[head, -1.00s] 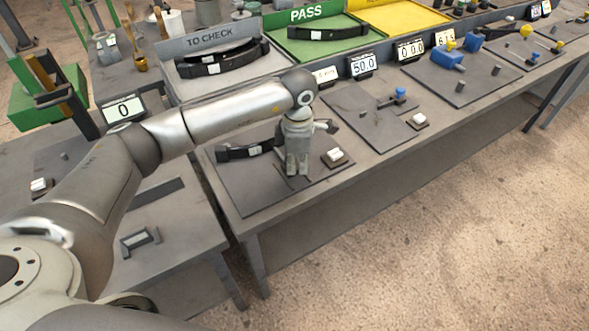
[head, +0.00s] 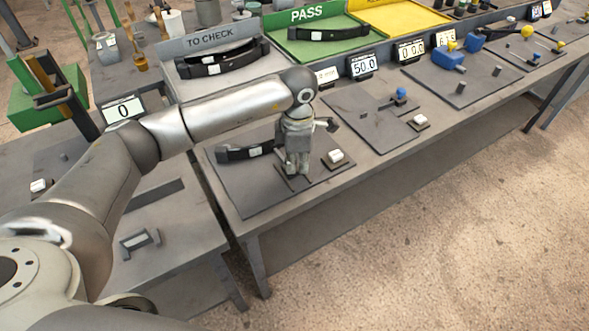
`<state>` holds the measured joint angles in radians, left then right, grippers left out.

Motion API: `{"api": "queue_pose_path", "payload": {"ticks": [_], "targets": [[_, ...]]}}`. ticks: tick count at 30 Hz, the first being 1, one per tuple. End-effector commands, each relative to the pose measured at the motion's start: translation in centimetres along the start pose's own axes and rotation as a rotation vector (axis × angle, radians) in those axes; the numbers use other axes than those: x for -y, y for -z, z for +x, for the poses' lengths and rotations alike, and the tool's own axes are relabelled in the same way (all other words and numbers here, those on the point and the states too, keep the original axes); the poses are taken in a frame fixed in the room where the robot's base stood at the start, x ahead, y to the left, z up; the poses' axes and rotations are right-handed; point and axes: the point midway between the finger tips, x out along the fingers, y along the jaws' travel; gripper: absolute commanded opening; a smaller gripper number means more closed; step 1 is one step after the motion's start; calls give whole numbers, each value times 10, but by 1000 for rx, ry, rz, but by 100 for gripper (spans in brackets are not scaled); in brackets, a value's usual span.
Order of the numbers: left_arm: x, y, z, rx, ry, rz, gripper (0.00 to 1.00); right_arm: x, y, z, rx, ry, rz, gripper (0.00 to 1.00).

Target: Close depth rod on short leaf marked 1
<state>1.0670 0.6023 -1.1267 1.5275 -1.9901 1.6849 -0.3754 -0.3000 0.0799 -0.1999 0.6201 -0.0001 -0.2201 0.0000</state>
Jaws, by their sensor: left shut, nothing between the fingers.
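A dark curved leaf (head: 246,152) with a pale label lies on the dark plate (head: 243,195) of the near bench; the label is too small to read. My left gripper (head: 292,171) points down over the plate, just right of the leaf's visible end. Its fingers are shut and hold nothing. The arm and gripper hide part of the leaf and what lies behind them. I cannot make out a depth rod for certain. My right gripper is not in view.
A white button block (head: 335,158) stands close right of the gripper. A plate with a blue-knobbed part (head: 400,94) lies farther right, before a display reading 50.0 (head: 363,65). Leaves lie in the TO CHECK tray (head: 190,95) and green PASS tray (head: 285,47).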

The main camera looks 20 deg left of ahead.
Motion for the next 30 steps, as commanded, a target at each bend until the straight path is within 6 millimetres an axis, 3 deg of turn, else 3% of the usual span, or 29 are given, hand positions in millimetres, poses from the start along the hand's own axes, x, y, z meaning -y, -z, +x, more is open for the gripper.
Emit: {"api": "queue_pose_path", "payload": {"ticks": [30], "targets": [[1, -1, -62, 2, 0, 3, 0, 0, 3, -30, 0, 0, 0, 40]]}}
